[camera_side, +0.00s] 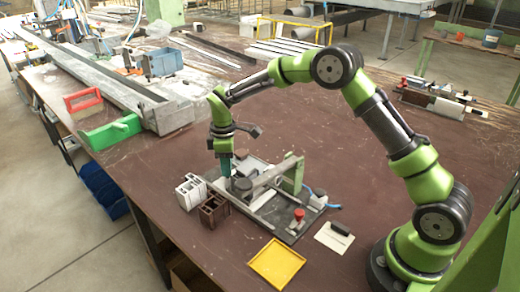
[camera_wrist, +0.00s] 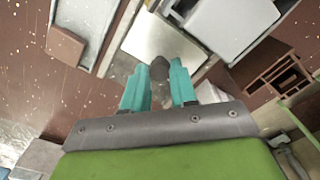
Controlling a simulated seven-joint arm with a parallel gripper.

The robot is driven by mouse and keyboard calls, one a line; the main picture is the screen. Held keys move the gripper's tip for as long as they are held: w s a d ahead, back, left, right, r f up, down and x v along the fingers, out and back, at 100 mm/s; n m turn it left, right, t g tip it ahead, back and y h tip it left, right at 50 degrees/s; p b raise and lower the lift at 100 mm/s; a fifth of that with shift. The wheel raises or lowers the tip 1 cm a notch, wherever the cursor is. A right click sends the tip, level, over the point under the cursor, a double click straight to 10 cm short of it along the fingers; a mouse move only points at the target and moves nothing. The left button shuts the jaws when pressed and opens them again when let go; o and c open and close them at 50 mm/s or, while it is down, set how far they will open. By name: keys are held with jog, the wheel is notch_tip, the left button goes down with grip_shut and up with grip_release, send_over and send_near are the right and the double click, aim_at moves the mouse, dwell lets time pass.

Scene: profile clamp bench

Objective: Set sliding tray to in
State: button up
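My gripper (camera_side: 226,172) points down over the left end of the clamp fixture (camera_side: 292,222) in the side view. In the wrist view its two teal fingers (camera_wrist: 158,80) stand apart with a gap between them. A dark rounded knob (camera_wrist: 159,67) shows between and just beyond the fingertips; the fingers look clear of its sides. Behind it is a bare metal plate (camera_wrist: 158,38), which looks like the sliding tray. In the side view my gripper and the clamp parts largely hide this plate, so how far it is slid cannot be told.
White profile pieces (camera_side: 190,190) and a brown profile (camera_side: 213,209) stand close to the gripper's left and front. The clamp arm (camera_side: 277,172) rises to its right. A red button (camera_side: 299,213) and a yellow tray (camera_side: 277,263) are nearer the front.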

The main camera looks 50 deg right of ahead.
aim_at(249, 171)
grip_shut()
jog(key=shift+s, duration=0.1)
jog(key=s, duration=0.9)
jog(key=o, duration=0.6)
grip_release()
jog(key=shift+w, duration=0.1)
jog(key=shift+o, duration=0.2)
notch_tip(249, 171, up, 17)
